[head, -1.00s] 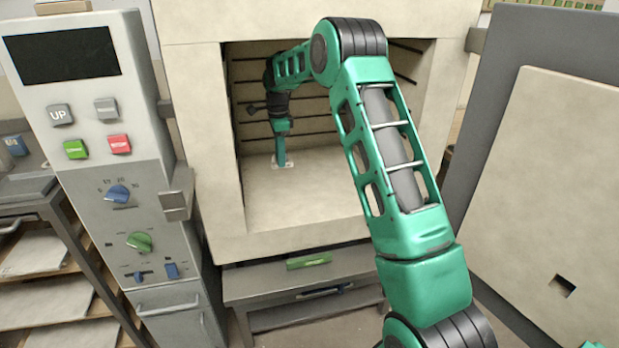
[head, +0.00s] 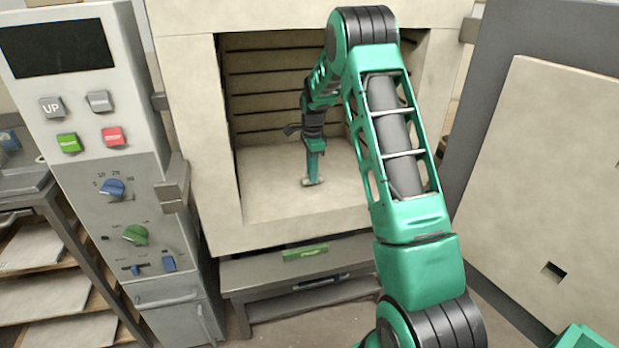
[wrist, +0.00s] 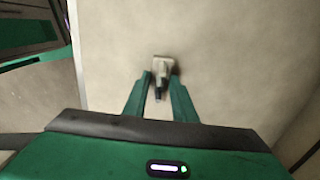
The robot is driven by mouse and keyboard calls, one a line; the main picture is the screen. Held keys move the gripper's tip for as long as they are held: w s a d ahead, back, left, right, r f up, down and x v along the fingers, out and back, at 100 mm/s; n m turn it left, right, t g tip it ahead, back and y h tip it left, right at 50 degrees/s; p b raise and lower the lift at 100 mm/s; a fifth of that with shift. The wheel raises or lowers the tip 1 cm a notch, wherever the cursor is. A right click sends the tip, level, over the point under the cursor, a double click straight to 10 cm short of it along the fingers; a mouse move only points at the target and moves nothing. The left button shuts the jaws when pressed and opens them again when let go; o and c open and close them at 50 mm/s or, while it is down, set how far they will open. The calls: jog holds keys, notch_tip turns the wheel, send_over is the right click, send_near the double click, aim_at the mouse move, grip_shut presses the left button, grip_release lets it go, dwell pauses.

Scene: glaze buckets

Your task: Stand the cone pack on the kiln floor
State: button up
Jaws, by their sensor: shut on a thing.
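My gripper (head: 313,181) reaches through the kiln's opening and points down, low over the pale kiln floor (head: 268,192). In the wrist view my gripper (wrist: 160,82) is shut on the cone pack (wrist: 162,64), a small pale grey piece with a dark part between the fingers. The pale kiln floor (wrist: 220,50) fills most of that view. In the head view the cone pack is very small and mostly hidden by the fingers. I cannot tell whether its base touches the floor or hangs just above it.
The kiln's walls with dark grooves (head: 265,90) surround my forearm, and its front sill (head: 290,228) lies below. The floor left of my gripper is clear. A control panel (head: 85,120) stands left; the open door (head: 530,150) stands right.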

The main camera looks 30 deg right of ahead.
jog(key=shift+f, duration=0.8)
jog(key=o, duration=1.1)
notch_tip(320, 180, up, 8)
jog(key=shift+f, duration=0.2)
